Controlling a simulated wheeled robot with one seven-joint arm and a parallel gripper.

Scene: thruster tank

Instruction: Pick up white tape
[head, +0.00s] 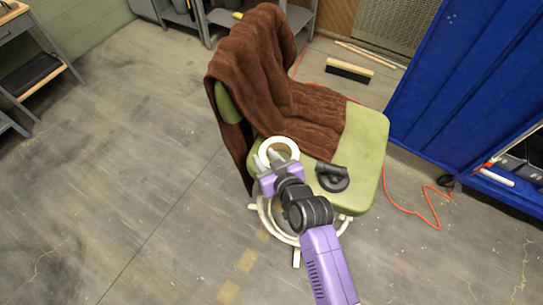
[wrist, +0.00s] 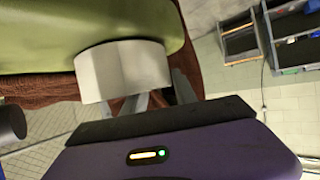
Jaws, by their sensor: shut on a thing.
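The white tape (head: 282,140) is a ring-shaped roll at the left edge of the green chair seat (head: 370,140). My gripper (head: 278,160) is shut on the roll's near side in the head view. In the wrist view the white tape (wrist: 122,70) shows as a broad white band in front of my gripper (wrist: 148,103), whose fingertips are partly hidden behind it. The green seat lies right behind the roll there. I cannot tell whether the roll still touches the seat.
A black round object (head: 332,178) lies on the seat to the right of my gripper. A brown blanket (head: 265,75) drapes over the chair's back and seat. An orange cord (head: 420,213) lies on the floor. Floor at left is clear.

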